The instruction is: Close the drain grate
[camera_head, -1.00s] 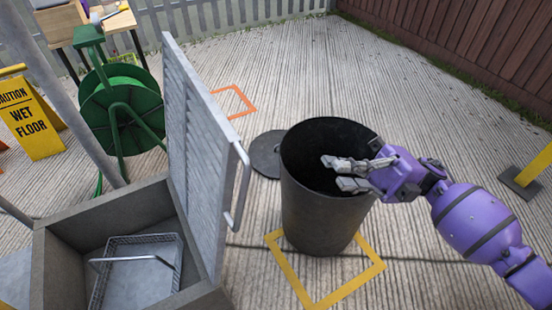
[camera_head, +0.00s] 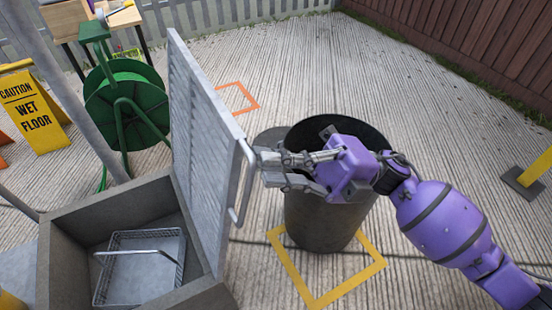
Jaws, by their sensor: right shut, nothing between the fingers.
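The grey metal drain grate (camera_head: 205,150) stands raised, nearly upright, along the right side of the open concrete drain box (camera_head: 55,262). Its bar handle (camera_head: 240,190) sticks out on the right face. A wire basket (camera_head: 140,268) with a handle sits inside the box. My right gripper (camera_head: 262,170), on the purple arm, is shut and empty. Its fingertips point left and are close to the upper part of the handle; I cannot tell if they touch. My left gripper is not in view.
A green hose reel (camera_head: 125,100) and a yellow wet floor sign (camera_head: 32,112) stand at the left.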

